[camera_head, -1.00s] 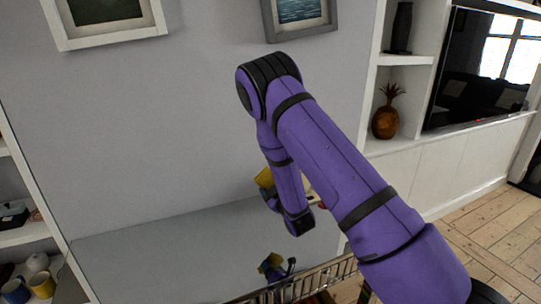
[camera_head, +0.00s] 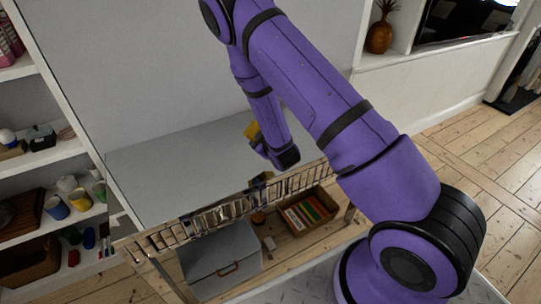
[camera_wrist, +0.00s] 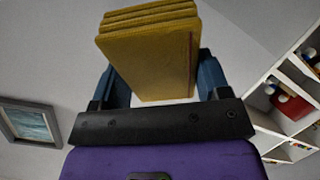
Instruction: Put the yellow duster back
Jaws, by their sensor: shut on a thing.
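The yellow duster (camera_wrist: 150,62) is a thick yellow block with layered ridges along its top end. It fills the space between the two blue fingers of my gripper (camera_wrist: 162,80) in the wrist view, and the gripper is shut on it. In the head view, the duster (camera_head: 252,131) shows as a small yellow patch beside my forearm, above the grey table top (camera_head: 170,165). My forearm hides part of the gripper there. I cannot tell the exact height of the duster over the table.
The table has a shiny, patterned front edge (camera_head: 200,222). Under it stand a grey lidded box (camera_head: 222,262) and a wooden crate (camera_head: 325,208) of colourful items. White shelves with cups (camera_head: 57,208) stand at the left. Most of the table top is clear.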

